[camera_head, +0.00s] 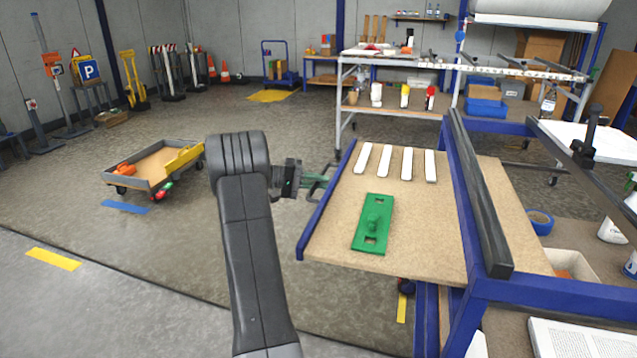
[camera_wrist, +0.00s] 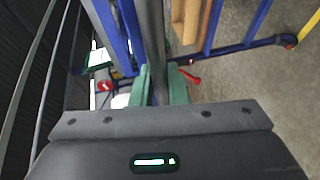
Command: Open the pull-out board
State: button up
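The pull-out board (camera_head: 330,235) is a tan panel with a blue front edge, on the left side of a blue-framed bench. It sticks out well to the left of the bench's frame. A thin dark handle (camera_head: 327,178) stands off its blue edge. My gripper (camera_head: 316,182), with green fingers, is at this handle. In the wrist view a dark bar (camera_wrist: 157,50) runs between the green fingers of my gripper (camera_wrist: 161,85), with a finger against each side. My gripper looks shut on the handle.
A low grey cart (camera_head: 150,165) stands to the left. The floor between cart and bench is clear. A metal-framed table (camera_head: 375,112) stands behind.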

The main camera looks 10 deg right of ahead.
jog(key=o, duration=0.3)
jog(key=shift+o, duration=0.2)
jog(key=shift+a, duration=0.1)
jog(key=a+r+p, duration=0.2)
jog(key=a, duration=1.1)
jog(key=shift+w+a+r, duration=0.2)
jog(key=shift+w+r, duration=0.05)
jog(key=shift+w, duration=0.05)
jog(key=shift+d, duration=0.1)
jog(key=d+f, duration=0.1)
jog(key=d, duration=0.3)
jog(key=d+b, duration=0.1)
jog(key=d, duration=0.4)
jog(key=d+f+b, duration=0.1)
jog(key=d, duration=0.3)
jog(key=shift+s+d+f, duration=0.3)
jog(key=shift+s, duration=0.05)
jog(key=shift+s+d, duration=0.1)
jog(key=shift+d, duration=0.1)
jog(key=shift+r, duration=0.1)
